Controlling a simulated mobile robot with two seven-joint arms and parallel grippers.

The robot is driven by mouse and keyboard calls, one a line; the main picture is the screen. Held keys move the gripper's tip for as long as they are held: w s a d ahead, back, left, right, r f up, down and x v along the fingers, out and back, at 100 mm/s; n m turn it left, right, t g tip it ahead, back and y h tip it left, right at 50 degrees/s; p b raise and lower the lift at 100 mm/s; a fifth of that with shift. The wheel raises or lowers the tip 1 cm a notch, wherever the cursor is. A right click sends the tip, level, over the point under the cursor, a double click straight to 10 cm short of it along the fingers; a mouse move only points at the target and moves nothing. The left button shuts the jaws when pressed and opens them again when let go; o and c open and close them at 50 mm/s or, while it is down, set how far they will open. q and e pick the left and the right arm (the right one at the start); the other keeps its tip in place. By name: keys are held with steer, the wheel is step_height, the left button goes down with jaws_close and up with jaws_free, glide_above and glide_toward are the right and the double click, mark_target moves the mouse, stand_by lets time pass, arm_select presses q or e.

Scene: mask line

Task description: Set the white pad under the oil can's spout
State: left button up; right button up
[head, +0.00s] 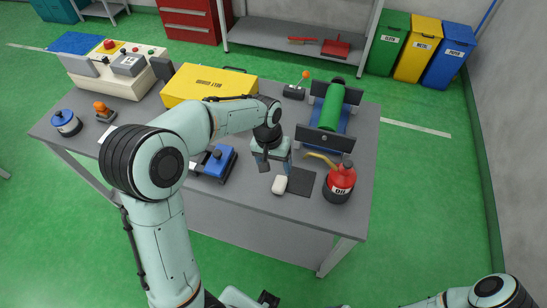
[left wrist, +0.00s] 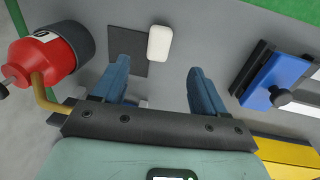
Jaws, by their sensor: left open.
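The white pad (head: 280,184) lies on the table at the left edge of a dark square mat (head: 302,181). The pad also shows in the left wrist view (left wrist: 159,43), overlapping or touching the mat's edge. The red oil can (head: 341,178) stands upright in a dark base to the right, its brass spout (head: 322,159) pointing left towards the back of the mat. My left gripper (head: 275,167) is open and empty, just behind the pad. In the left wrist view the pad is ahead of the gap between the fingers. My right gripper is not seen.
A blue device with a black knob (head: 214,163) is left of my gripper. A yellow case (head: 208,86) and a green cylinder in a black-and-blue holder (head: 331,106) stand behind. The front strip of the grey table (head: 255,205) is clear.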

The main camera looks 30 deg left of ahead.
mark_target(279, 184)
arm_select(q)
steer(key=f, duration=0.3)
steer(key=d+f, duration=0.1)
steer(key=f, duration=0.6)
steer(key=shift+w+d+f+b, duration=0.15)
steer(key=shift+b, duration=0.15)
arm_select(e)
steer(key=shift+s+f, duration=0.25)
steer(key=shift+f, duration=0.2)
arm_select(q)
steer(key=shift+c, duration=0.3)
steer(key=c, duration=1.1)
steer(key=shift+o, duration=0.2)
steer(key=shift+w, duration=0.1)
